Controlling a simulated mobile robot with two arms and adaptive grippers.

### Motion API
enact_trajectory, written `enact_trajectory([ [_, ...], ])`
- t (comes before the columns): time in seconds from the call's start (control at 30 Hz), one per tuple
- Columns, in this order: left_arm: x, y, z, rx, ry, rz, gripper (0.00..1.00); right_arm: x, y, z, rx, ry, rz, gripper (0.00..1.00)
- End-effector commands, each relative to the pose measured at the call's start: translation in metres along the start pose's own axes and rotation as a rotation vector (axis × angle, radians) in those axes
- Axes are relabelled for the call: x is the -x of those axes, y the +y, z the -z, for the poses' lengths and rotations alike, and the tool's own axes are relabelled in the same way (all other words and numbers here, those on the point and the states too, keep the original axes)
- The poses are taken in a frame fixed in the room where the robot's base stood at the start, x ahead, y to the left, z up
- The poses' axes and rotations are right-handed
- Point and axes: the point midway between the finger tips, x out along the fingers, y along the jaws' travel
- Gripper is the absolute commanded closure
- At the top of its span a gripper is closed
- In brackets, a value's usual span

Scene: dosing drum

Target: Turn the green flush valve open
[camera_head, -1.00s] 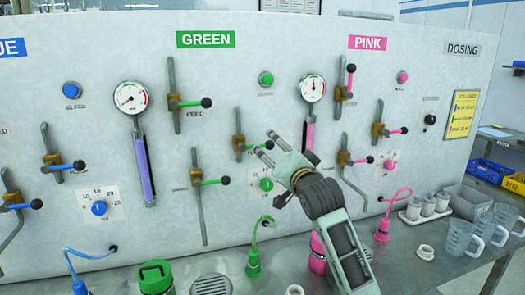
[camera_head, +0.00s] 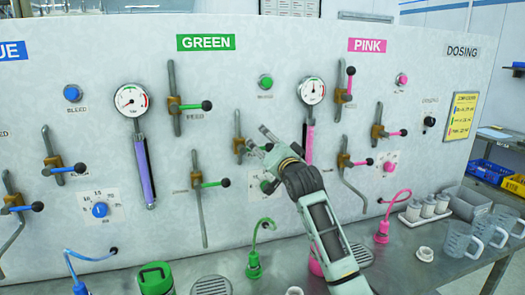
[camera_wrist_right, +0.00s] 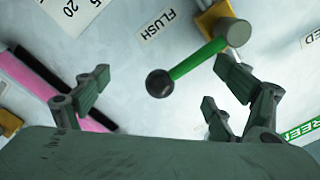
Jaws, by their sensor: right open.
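The green flush valve (camera_head: 238,145) is on the panel under the GREEN sign, with a brass body on a grey pipe. In the head view my right gripper (camera_head: 256,137) is just right of it and covers most of its lever. In the right wrist view the green lever (camera_wrist_right: 198,60) runs from the grey hub to a black ball knob (camera_wrist_right: 160,83), beside the FLUSH label. My right gripper (camera_wrist_right: 160,95) is open; the knob lies between its spread fingers in that picture, with no clear contact. My left gripper is not in view.
The green feed valve (camera_head: 190,104) and a lower green-handled valve (camera_head: 210,183) are to the left. A pressure gauge (camera_head: 312,90) stands above right of my gripper. Below, the counter holds a green-capped jar (camera_head: 155,278) and a green hose connector (camera_head: 254,265).

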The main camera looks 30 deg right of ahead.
Motion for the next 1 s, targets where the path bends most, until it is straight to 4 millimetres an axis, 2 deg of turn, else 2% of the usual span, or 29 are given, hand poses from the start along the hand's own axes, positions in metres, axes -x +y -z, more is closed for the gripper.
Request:
enact_trajectory([
  [0.63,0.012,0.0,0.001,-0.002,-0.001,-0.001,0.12,0.0,-0.012,0.001,-0.001,-0.001,0.0,0.12],
  [1.0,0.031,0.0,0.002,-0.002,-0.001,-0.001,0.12,0.0,-0.029,0.014,0.0,0.0,0.0,0.12],
])
